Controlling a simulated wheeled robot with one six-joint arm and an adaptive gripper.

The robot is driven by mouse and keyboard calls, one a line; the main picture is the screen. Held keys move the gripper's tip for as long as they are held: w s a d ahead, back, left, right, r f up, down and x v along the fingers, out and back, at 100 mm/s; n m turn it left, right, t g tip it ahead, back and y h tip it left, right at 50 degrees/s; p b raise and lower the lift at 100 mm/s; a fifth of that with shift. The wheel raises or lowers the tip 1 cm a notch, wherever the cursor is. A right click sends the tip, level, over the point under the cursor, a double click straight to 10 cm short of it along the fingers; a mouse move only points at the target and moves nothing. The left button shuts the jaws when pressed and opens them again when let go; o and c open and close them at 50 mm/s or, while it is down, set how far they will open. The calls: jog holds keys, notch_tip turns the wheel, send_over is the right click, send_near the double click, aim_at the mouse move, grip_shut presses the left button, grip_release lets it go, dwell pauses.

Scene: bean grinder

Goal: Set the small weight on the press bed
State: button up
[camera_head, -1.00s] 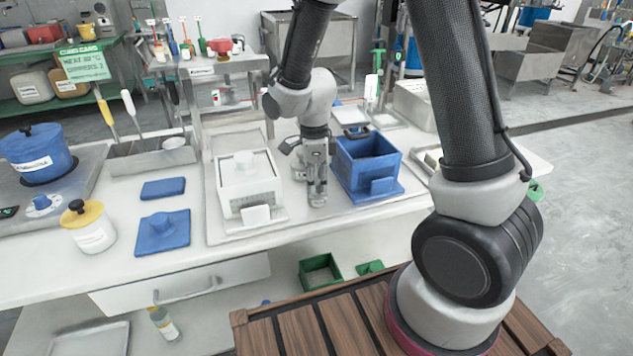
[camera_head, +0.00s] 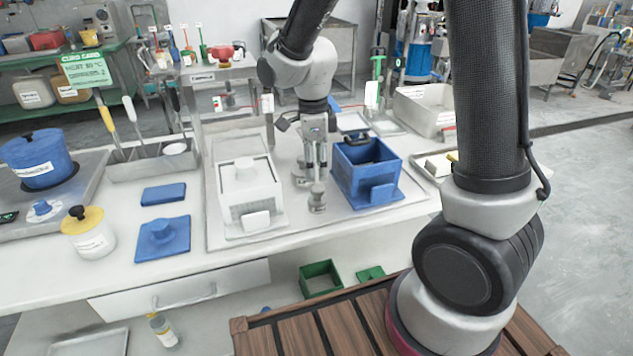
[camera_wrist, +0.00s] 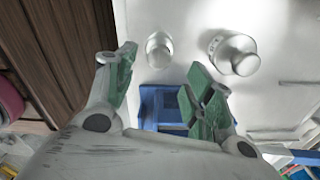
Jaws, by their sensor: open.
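My gripper (camera_head: 315,168) is open and empty above the tray between a white box and a blue box. Its green-padded fingers (camera_wrist: 165,90) stand apart in the wrist view. A small grey weight with a round knob (camera_head: 317,197) stands upright just in front of and below the gripper; it also shows in the wrist view (camera_wrist: 158,48), clear of the fingers. A second, wider knobbed weight (camera_wrist: 232,52) stands beside it, partly hidden behind the gripper in the head view. I cannot tell which surface is the press bed.
The white box (camera_head: 247,190) stands left of the gripper, the blue open box (camera_head: 367,170) close on its right. Blue plates (camera_head: 162,237), a yellow-lidded jar (camera_head: 88,235) and a blue pot (camera_head: 38,160) lie farther left. The bench front edge is close to the weights.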

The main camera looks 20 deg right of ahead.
aim_at(315, 188)
jog(key=s+d+r+n+t, duration=0.1)
jog(key=s+d+r+n, duration=0.35)
jog(key=r, duration=0.25)
jog(key=s+d+r+n+t, duration=0.1)
jog(key=s+d+r+n, duration=0.2)
jog(key=d+r+n, duration=0.3)
jog(key=s+d+r+n+t, duration=0.1)
jog(key=s+d+r+n, duration=0.1)
jog(key=s+n, duration=0.3)
jog(key=s+d+r+n+t, duration=0.1)
jog(key=s+d+r+n, duration=0.1)
jog(key=s+n, duration=0.3)
jog(key=shift+s+d, duration=0.4)
jog(key=shift+s, duration=0.45)
jog(key=shift+n, duration=0.25)
jog(key=shift+c, duration=0.4)
